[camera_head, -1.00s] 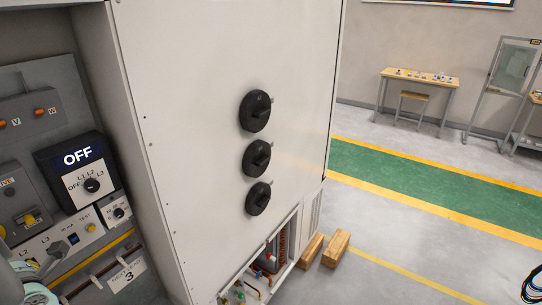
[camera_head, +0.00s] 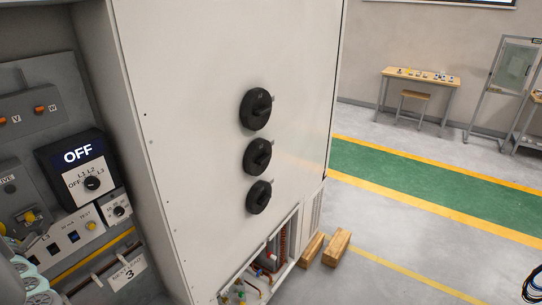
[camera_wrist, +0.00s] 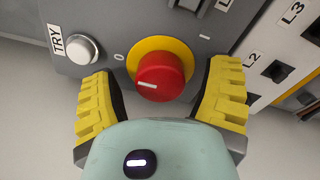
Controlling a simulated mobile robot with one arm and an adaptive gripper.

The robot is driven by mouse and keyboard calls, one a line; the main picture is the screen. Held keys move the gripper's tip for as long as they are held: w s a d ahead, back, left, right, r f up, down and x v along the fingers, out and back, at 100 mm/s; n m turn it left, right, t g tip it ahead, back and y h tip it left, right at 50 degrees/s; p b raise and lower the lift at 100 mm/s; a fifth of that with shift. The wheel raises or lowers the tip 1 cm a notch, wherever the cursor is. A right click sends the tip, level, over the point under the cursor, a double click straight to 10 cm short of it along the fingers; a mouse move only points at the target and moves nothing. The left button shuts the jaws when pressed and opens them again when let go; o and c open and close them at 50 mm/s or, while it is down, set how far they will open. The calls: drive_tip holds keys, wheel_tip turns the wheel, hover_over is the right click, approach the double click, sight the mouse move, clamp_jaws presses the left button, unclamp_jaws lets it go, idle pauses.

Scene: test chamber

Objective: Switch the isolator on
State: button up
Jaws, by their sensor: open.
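The isolator's red knob (camera_wrist: 162,78) sits on a yellow collar (camera_wrist: 150,47) on a grey panel in the wrist view. A white line on the knob lies roughly crosswise. An O mark is to its left and an I mark is up to its right. My gripper (camera_wrist: 161,72) is open, with one yellow finger on each side of the knob; I cannot tell if either touches it. In the head view the isolator (camera_head: 29,216) is small at the left, beside a display reading OFF.
A silver TRY button (camera_wrist: 83,49) is close to the left finger. A selector dial (camera_head: 92,183) is under the OFF display. A large pale cabinet (camera_head: 200,130) with three black rotary handles stands to the right. Wooden blocks (camera_head: 336,247) lie on the floor beside it.

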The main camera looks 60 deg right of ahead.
drive_tip(key=shift+d, duration=0.1)
drive_tip(key=shift+c, duration=0.3)
drive_tip(key=c, duration=1.2)
drive_tip(key=shift+o, duration=0.2)
